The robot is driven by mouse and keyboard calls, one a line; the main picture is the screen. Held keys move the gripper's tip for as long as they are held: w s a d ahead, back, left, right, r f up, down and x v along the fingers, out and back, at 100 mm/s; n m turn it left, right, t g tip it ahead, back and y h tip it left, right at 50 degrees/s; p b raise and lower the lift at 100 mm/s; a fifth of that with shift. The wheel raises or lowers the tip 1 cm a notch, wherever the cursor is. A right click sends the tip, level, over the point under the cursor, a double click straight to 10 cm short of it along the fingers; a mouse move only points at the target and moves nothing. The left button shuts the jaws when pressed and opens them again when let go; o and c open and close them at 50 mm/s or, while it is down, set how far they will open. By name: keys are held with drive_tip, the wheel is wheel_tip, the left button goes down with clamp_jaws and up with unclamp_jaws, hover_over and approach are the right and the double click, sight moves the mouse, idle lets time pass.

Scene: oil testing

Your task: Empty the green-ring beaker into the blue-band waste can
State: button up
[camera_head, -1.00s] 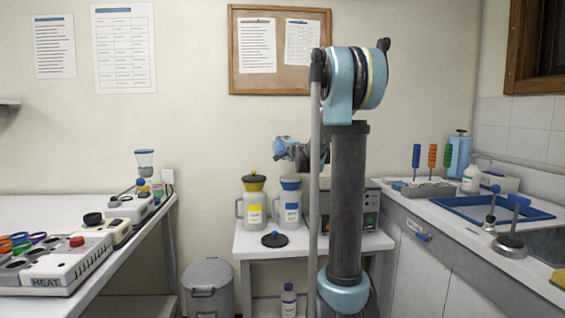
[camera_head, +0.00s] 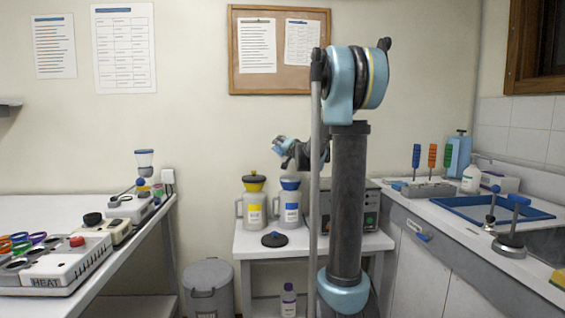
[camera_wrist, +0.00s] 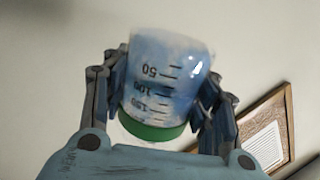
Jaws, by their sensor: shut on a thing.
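The green-ring beaker (camera_wrist: 166,88) is between the fingers of my gripper (camera_wrist: 163,72) in the wrist view. Its wall is clear with bluish smears, its scale numbers appear upside down, and the green ring (camera_wrist: 150,130) is at the end nearer the palm. I cannot tell how much liquid is inside. In the head view, my gripper (camera_head: 281,146) is small and tilted, above the blue-band waste can (camera_head: 289,209). This can is grey-white with a blue funnel top and stands on a small white table, apart from the gripper.
A similar yellow-band can (camera_head: 254,210) with a yellow top stands just left of the blue-band one. A black lid (camera_head: 275,239) lies in front of them. A grey box-shaped device (camera_head: 366,208) is at the right, partly behind my arm. A grey bin (camera_head: 209,287) stands on the floor.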

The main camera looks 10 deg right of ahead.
drive_tip(key=n, duration=0.5)
drive_tip(key=shift+r, duration=0.2)
drive_tip(key=n, duration=0.4)
drive_tip(key=shift+r, duration=0.15)
